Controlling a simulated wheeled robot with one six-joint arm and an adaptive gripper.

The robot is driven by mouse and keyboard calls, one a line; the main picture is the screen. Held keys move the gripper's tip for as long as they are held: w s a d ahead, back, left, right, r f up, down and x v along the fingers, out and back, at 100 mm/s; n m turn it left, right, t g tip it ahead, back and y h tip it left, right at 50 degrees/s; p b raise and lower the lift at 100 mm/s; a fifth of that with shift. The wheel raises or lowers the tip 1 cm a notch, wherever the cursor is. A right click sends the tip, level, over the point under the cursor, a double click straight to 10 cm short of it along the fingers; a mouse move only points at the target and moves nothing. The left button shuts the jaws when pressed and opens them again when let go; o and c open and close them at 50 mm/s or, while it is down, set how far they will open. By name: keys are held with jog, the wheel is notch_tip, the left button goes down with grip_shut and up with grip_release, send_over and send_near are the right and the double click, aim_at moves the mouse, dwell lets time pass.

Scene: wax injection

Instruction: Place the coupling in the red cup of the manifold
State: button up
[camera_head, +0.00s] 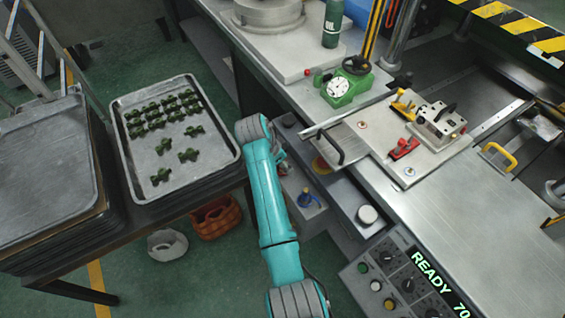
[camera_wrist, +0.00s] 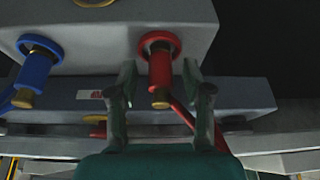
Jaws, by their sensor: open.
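In the wrist view a red coupling (camera_wrist: 160,67) with a brass end stands at the red ring-shaped cup (camera_wrist: 158,40) of the grey manifold (camera_wrist: 110,22). A red hose (camera_wrist: 183,114) leads off from near its brass end. How deep the coupling sits in the cup is hard to tell. My gripper (camera_wrist: 160,82) is open, with one finger on each side of the red coupling and visible gaps to it. In the head view my gripper (camera_head: 283,158) is mostly hidden behind my arm, beside the bench front.
A blue coupling (camera_wrist: 36,68) sits at a blue cup left of the red one; it also shows in the head view (camera_head: 305,199). A tray (camera_head: 205,165) of green parts stands left of my arm. The bench (camera_head: 440,210) and control panel are at right.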

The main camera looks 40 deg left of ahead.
jog(key=v, duration=1.2)
